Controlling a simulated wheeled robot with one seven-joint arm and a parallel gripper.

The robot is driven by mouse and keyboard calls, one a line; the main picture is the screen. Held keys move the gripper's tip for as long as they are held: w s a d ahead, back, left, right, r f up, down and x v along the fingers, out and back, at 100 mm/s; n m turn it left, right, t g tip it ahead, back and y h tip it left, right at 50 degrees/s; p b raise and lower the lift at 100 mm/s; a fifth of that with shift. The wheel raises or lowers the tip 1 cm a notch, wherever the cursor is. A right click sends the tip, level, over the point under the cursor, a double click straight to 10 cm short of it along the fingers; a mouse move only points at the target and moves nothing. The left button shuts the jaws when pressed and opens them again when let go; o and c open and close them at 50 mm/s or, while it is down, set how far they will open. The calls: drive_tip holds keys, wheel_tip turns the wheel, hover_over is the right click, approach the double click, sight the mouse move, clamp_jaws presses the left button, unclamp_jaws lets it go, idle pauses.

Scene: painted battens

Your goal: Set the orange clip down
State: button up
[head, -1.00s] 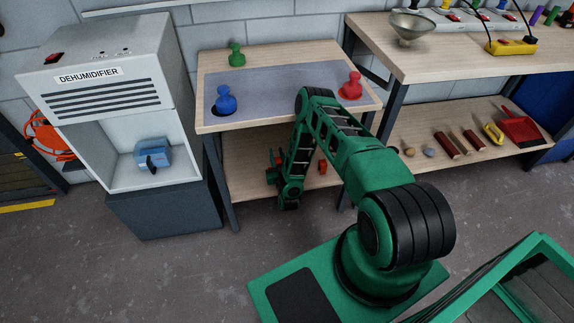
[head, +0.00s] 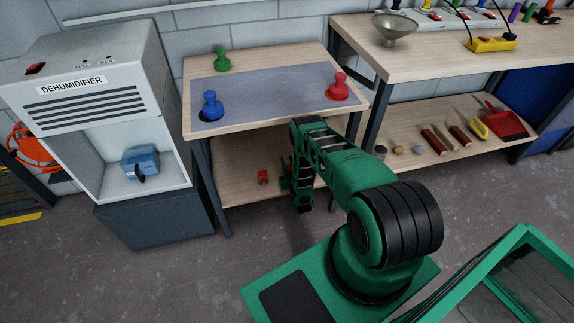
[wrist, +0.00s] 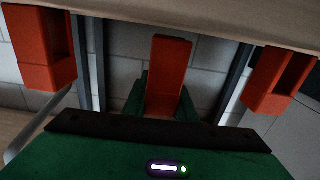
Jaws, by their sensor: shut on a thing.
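My gripper (wrist: 163,95) shows in the wrist view with its two green fingers on either side of an orange clip (wrist: 166,72). It is shut on this clip. In the head view my gripper (head: 288,183) is low, at the lower shelf (head: 235,185) of the small bench. The held clip is mostly hidden there by my arm.
Two similar orange-red blocks flank the held clip in the wrist view, left (wrist: 42,48) and right (wrist: 280,80). One block (head: 262,177) shows on the shelf. Bench legs (head: 210,185) stand close by. A dehumidifier (head: 95,100) stands left.

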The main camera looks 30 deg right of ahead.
drive_tip(key=shift+f, duration=0.45)
drive_tip(key=o, duration=1)
drive_tip(key=shift+f, duration=0.1)
drive_tip(key=v, duration=1.2)
